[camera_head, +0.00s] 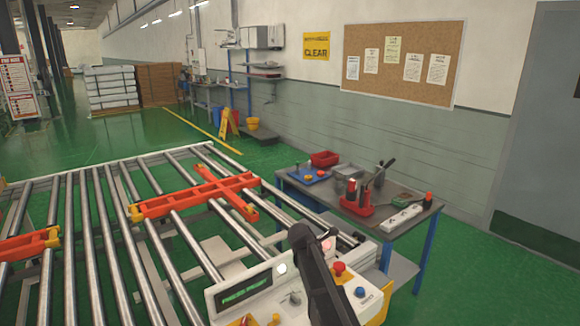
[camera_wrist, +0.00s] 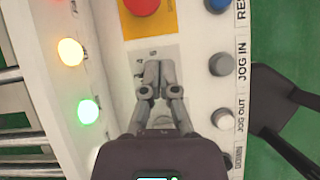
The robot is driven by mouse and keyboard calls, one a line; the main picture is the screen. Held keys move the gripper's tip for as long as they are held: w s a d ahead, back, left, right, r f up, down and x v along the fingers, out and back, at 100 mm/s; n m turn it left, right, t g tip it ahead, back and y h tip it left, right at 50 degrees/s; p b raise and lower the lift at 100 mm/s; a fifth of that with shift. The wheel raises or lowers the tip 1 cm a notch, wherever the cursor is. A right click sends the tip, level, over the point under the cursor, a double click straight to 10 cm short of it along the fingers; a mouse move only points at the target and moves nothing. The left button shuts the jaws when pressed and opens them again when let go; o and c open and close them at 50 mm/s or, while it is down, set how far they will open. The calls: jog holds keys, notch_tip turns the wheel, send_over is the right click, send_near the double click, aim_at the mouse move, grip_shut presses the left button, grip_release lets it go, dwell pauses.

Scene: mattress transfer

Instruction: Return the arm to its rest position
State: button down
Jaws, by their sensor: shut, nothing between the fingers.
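My gripper (camera_wrist: 158,68) shows in the wrist view with its two grey fingertips together and nothing between them. It is over the white control panel (camera_wrist: 105,75), below the red button (camera_wrist: 142,5) on its yellow plate. I cannot tell whether the fingertips touch the panel. The grey JOG IN button (camera_wrist: 222,65) and JOG OUT button (camera_wrist: 222,119) are to the right of the fingers. In the head view my dark arm rises from the bottom edge in front of the control panel (camera_head: 236,292); the fingers cannot be made out there.
A roller conveyor (camera_head: 95,230) with orange brackets (camera_head: 195,197) fills the left. A workbench (camera_head: 416,222) with tools stands to the right of the panel. An orange lamp (camera_wrist: 70,52) and a green lamp (camera_wrist: 87,112) glow on the panel. Green floor (camera_head: 480,275) is clear at right.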

jog(key=s+d+m+y, duration=0.1)
jog(key=s+m, duration=0.3)
jog(key=s+d+f+m+g, duration=0.1)
jog(key=s+m, duration=0.2)
jog(key=s, duration=0.1)
jog(key=s+d+f+m+g+y, duration=0.1)
jog(key=s+m, duration=0.3)
jog(key=shift+s+d+m+y, duration=0.3)
jog(key=shift+s, duration=0.1)
jog(key=s+m+g+y, duration=0.1)
jog(key=s+m+y, duration=0.2)
jog(key=s+m, duration=0.9)
jog(key=shift+s+d+f, duration=0.25)
jog(key=shift+s+f, duration=0.2)
jog(key=shift+s, duration=0.05)
